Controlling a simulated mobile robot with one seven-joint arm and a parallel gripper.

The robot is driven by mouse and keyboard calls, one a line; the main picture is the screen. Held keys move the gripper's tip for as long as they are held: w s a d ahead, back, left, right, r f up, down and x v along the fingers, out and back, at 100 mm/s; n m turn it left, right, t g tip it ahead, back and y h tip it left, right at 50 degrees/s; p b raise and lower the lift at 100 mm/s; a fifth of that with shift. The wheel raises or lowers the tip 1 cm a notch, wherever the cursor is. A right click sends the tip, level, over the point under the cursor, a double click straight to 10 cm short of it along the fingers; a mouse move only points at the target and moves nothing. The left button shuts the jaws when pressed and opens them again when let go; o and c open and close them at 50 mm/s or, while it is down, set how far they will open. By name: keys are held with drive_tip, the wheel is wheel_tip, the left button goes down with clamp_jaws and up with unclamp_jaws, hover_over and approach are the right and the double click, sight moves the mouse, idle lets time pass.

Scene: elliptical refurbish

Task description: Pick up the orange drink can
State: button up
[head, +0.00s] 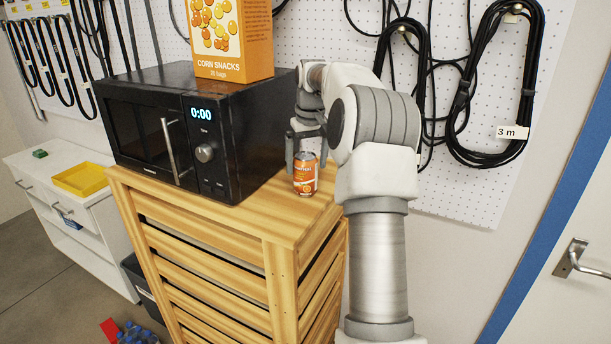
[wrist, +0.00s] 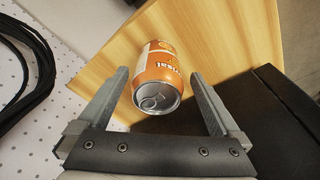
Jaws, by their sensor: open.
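The orange drink can (head: 306,176) stands upright on the wooden crate-like stand (head: 210,210), to the right of the microwave. My gripper (head: 306,146) is just above the can in the head view, with its fingers pointing down. In the wrist view the can (wrist: 158,78) shows its silver top and orange side, between and beyond the two open fingers of my gripper (wrist: 160,85). Gaps show between the can and both fingers. The gripper holds nothing.
A black microwave (head: 150,130) stands close to the left of the can, with a corn snacks box (head: 232,40) on top. A pegboard with black cables (head: 470,90) is behind. The stand's right edge is near the can. A yellow tray (head: 80,179) lies on white drawers at left.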

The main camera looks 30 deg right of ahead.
sight(305, 174)
drive_tip(key=f, duration=0.1)
drive_tip(key=w+f, duration=0.1)
drive_tip(key=f+p, duration=0.1)
drive_tip(key=f, duration=0.1)
drive_tip(key=shift+w+d, duration=0.3)
drive_tip(key=shift+w, duration=0.1)
drive_tip(key=shift+f, duration=0.5)
drive_tip(key=shift+r, duration=0.1)
clamp_jaws()
